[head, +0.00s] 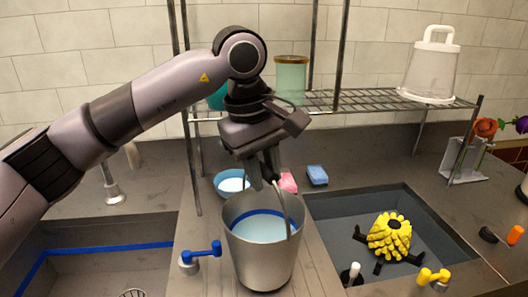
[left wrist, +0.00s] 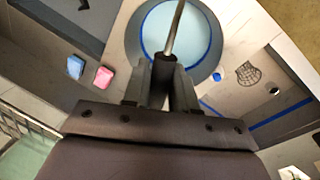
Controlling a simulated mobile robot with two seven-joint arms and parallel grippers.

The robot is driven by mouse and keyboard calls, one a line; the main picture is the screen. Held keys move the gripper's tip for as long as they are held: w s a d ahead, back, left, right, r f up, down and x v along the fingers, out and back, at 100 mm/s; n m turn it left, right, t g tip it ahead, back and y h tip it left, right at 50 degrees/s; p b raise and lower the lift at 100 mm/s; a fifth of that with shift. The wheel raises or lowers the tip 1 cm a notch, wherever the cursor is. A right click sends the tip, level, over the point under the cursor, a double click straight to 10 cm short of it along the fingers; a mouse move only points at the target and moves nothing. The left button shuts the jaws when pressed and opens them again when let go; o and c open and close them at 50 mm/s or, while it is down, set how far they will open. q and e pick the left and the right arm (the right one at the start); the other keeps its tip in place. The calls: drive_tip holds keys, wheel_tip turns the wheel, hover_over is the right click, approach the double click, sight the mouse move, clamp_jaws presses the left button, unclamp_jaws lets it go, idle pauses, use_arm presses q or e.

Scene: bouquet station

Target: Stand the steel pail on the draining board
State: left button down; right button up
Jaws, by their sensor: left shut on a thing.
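The steel pail (head: 262,255) is upright on or just above the strip between the two sinks; I cannot tell if its base touches. It holds pale blue liquid, with a blue line around the inside. My left gripper (head: 265,180) is above the pail, shut on its raised handle (head: 287,205). In the left wrist view the gripper (left wrist: 170,75) grips the handle rod (left wrist: 176,28), with the round pail (left wrist: 137,45) beyond it. My right gripper is not in view.
A left sink (head: 100,270) with a blue line and a right sink (head: 425,215) holding a yellow object (head: 390,237) flank the pail. A blue tap handle (head: 202,253) stands close left. Behind are a bowl (head: 226,181), pink sponge (head: 289,183), blue sponge (head: 317,175) and wire rack (head: 365,103).

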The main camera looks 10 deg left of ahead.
use_arm(q)
drive_tip(key=shift+f, duration=0.45)
drive_tip(key=shift+f, duration=0.2)
drive_tip(key=c, duration=0.9)
unclamp_jaws()
drive_tip(key=shift+f, duration=0.1)
wheel_tip(320, 180, up, 12)
drive_tip(key=s+a, duration=0.1)
drive_tip(key=shift+s+a, duration=0.25)
drive_tip(key=shift+s, duration=0.15)
